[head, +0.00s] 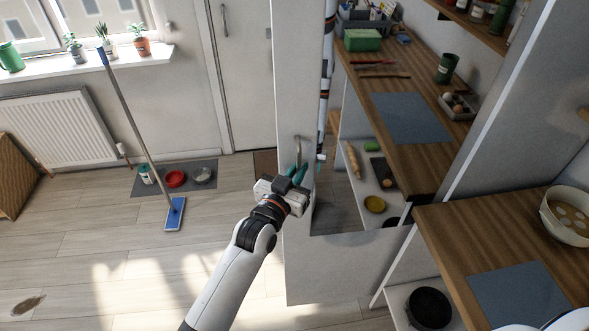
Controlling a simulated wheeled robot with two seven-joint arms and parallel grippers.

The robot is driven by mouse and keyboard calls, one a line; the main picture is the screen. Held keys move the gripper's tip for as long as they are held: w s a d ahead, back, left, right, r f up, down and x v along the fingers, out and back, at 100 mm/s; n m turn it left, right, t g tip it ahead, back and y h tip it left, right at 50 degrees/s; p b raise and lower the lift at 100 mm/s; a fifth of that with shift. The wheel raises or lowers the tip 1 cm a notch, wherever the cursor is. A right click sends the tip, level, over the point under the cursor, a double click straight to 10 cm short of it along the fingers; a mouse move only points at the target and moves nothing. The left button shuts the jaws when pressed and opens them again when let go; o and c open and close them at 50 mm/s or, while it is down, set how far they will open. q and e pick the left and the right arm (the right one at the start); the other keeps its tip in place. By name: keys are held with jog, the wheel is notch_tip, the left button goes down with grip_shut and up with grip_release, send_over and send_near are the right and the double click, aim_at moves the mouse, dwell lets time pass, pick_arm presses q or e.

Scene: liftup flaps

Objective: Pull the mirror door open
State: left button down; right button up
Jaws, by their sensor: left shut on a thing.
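The mirror door (300,262) is a tall pale panel in the middle of the head view. Its mirrored part seems to reflect shelves, a wooden counter and a piece of my arm. A slim metal handle (298,149) stands upright near its left side. My left gripper (298,175), with teal fingertips, is at the handle's lower part and is shut on it. The fingers and wrist hide the lower end of the handle. My right gripper is not in view.
A mop (174,213) leans toward the window sill at left. A grey mat (195,190) with bowls lies by the wall. A wooden counter (440,235) holding a large pot (566,216) is at right.

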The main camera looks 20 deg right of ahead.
pick_arm(q)
jog(key=shift+d, duration=0.1)
jog(key=c, duration=1.9)
grip_release()
jog(key=shift+o, duration=0.4)
jog(key=shift+d, duration=0.1)
jog(key=b+v, duration=0.2)
jog(key=v, duration=1)
